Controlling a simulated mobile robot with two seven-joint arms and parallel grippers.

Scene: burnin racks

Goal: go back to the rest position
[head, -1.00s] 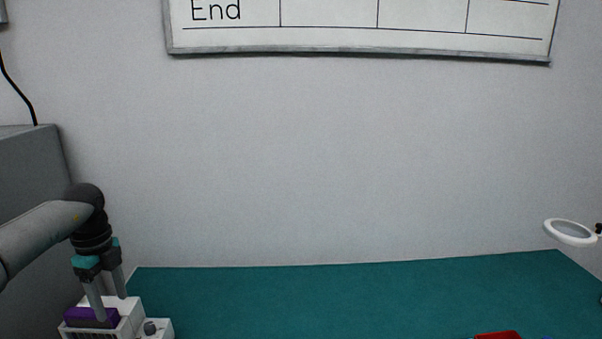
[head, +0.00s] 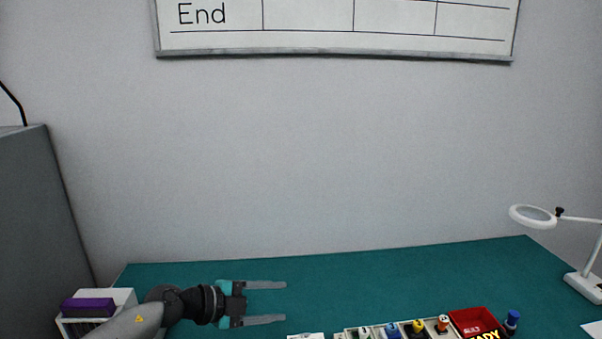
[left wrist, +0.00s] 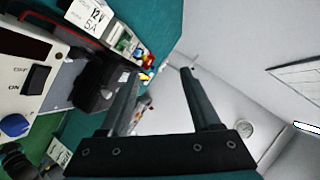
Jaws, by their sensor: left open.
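My left gripper (head: 284,303) is open and empty. In the head view it points to the right above the left part of the green bench (head: 380,278), with its two grey fingers apart. In the left wrist view the same two fingers (left wrist: 160,82) stand apart with nothing between them. My right gripper is not in view.
A white unit with a purple block (head: 88,307) stands at the bench's left end. A red bin (head: 473,320) and a tray row of small coloured parts (head: 393,331) are at the front. A magnifier lamp (head: 533,216) stands at right. The bench's back middle is clear.

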